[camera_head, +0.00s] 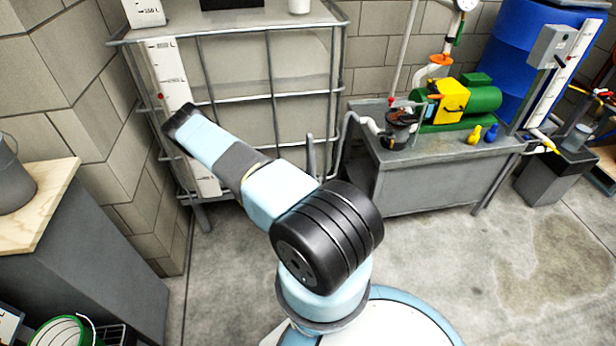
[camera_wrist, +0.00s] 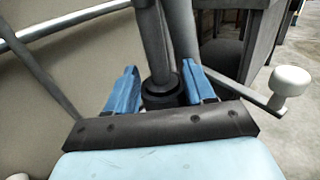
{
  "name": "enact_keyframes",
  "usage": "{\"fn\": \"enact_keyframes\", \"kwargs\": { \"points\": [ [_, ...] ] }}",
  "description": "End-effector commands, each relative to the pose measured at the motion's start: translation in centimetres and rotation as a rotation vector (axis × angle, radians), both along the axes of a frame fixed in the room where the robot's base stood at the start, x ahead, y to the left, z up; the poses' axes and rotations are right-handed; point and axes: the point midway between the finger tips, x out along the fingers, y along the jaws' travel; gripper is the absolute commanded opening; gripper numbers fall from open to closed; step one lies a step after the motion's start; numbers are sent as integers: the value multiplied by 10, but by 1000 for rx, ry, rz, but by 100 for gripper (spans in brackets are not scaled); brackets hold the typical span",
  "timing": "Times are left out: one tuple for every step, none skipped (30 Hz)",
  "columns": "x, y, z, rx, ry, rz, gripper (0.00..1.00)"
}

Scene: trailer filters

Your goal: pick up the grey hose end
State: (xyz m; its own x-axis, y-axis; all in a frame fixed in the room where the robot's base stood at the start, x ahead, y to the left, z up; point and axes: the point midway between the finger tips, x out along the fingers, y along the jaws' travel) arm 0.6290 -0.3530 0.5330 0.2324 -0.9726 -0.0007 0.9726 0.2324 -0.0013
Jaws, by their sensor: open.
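In the wrist view my gripper (camera_wrist: 160,92) is open, with one blue finger on the left and one on the right. A grey tube (camera_wrist: 152,40), which looks like the grey hose end, stands between the fingers in the picture with a black collar (camera_wrist: 160,86) at its lower end. Gaps show on both sides of the collar; its depth relative to the fingertips is unclear. In the head view a grey hose (camera_head: 347,122) curves down from the pump bench beside the tank. My jaws are not clearly visible there.
A caged tank (camera_head: 290,95) stands at the back, its metal bars close to my arm. The grey bench (camera_head: 425,180) right of it carries a green pump (camera_head: 484,98). A white knob (camera_wrist: 290,82) on a bar is right of my gripper. Floor at right is open.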

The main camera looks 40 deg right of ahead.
Motion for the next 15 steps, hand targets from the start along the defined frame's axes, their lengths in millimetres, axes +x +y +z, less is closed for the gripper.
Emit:
{"fn": "enact_keyframes", "kwargs": {
  "points": [
    [1, -4, 1, 0, -1, -1, 53],
    [2, -6, 1, 0, -1, -1, 53],
    [4, -10, 2, -1, -1, -1, 53],
    [5, -13, 3, -1, -2, -2, 53],
    [7, -17, 3, 0, -3, -3, 53],
    [9, -22, 4, 0, -3, -3, 53],
    [11, -26, 5, 0, -3, -2, 53],
    [13, -30, 6, -1, -2, -2, 53],
    [13, -36, 5, -1, -1, -3, 53],
    [14, -39, 5, -1, -1, -3, 53],
    [15, -42, 5, -1, -1, -2, 53],
    [16, -45, 5, -1, -1, 0, 53],
    [17, -46, 5, 0, -1, 0, 53],
    [17, -47, 5, 0, -1, 0, 53],
    [17, -47, 5, 0, -1, 1, 53]
  ]
}}
